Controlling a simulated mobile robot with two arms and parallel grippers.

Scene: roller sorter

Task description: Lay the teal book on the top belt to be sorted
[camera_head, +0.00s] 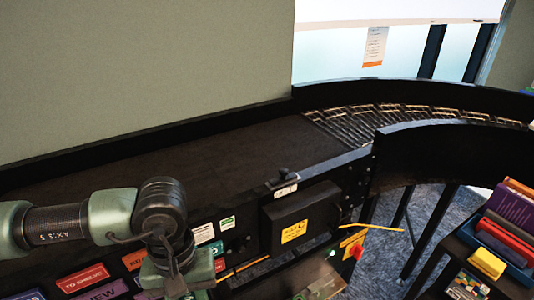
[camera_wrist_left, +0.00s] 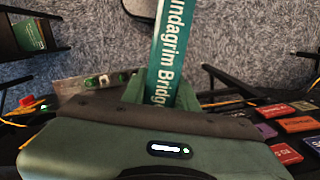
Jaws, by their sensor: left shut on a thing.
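The teal book (camera_wrist_left: 167,50) shows in the left wrist view, with white lettering ending in "Bridge" along it. My left gripper (camera_wrist_left: 161,93) is shut on it, and the book reaches out beyond the fingers over the carpet. In the head view my left arm comes in from the left and its wrist is at the bottom edge, in front of the belt; the fingers and the book cannot be made out there. The top belt (camera_head: 225,155) is a black, flat, empty surface behind my arm. My right gripper is in neither view.
A curved roller section (camera_head: 385,115) continues from the belt to the right. A black box with a yellow label (camera_head: 294,232) is on the front side. A bin of books (camera_head: 505,225) stands at right.

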